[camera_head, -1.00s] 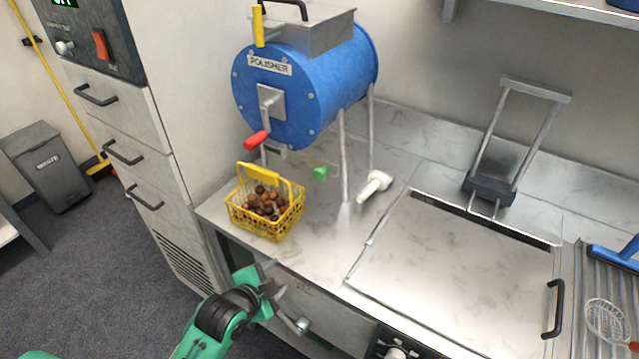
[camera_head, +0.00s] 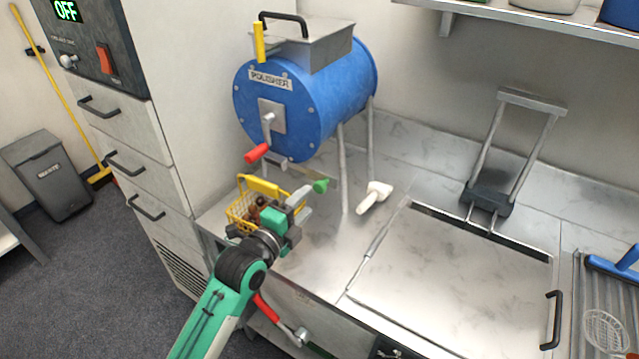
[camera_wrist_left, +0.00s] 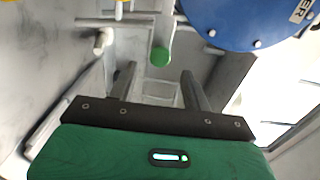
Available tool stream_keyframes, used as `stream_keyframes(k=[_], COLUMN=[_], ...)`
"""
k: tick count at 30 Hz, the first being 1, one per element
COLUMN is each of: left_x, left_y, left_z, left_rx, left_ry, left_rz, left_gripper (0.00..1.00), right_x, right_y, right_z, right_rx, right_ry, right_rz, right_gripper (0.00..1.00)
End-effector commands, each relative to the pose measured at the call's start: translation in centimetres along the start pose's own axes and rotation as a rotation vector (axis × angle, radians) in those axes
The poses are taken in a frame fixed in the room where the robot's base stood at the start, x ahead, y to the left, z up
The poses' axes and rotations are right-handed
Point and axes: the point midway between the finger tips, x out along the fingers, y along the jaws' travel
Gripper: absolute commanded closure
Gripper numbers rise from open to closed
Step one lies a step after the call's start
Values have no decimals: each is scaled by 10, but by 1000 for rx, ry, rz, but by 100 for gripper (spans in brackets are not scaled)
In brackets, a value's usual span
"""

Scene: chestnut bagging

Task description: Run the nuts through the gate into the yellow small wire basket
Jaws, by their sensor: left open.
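The blue polisher drum (camera_head: 330,100) stands on legs on the counter. The gate's green knob (camera_head: 320,186) sticks out below it on a flat metal bar; the knob also shows in the left wrist view (camera_wrist_left: 160,56). The yellow wire basket (camera_head: 240,208) stands under the drum's front with brown nuts (camera_head: 262,202) in it, partly hidden by my left gripper. My left gripper (camera_head: 301,201) is beside the basket, just short of the knob. In the left wrist view its fingers (camera_wrist_left: 159,74) are apart and empty, with the knob beyond them. My right gripper is not in view.
A red-handled crank (camera_head: 257,152) is on the drum's front. A white scoop-like piece (camera_head: 374,197) lies right of the drum's legs. A flat metal lid (camera_head: 450,285) covers the counter to the right. A red lever (camera_head: 267,310) is below the counter edge.

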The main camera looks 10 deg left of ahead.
Motion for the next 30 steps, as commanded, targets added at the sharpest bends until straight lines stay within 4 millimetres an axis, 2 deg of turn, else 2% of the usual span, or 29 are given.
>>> stream_keyframes(k=[3, 10, 15, 24, 30], left_x=[26, 60, 70, 71, 71], left_y=[-3, -2, 0, 1, 1], left_z=[0, 0, 0, 0, 0], left_rx=[-4, -2, -2, -1, -1], left_ry=[-1, -1, 0, 0, 0], left_rz=[0, 0, 1, 1, 2], left_gripper=[51, 51, 51, 51, 90], right_x=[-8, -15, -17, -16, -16], right_y=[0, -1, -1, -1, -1], right_z=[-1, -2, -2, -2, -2], right_rx=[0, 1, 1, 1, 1], right_ry=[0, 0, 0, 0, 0], right_rz=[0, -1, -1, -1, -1], right_gripper=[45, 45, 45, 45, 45])
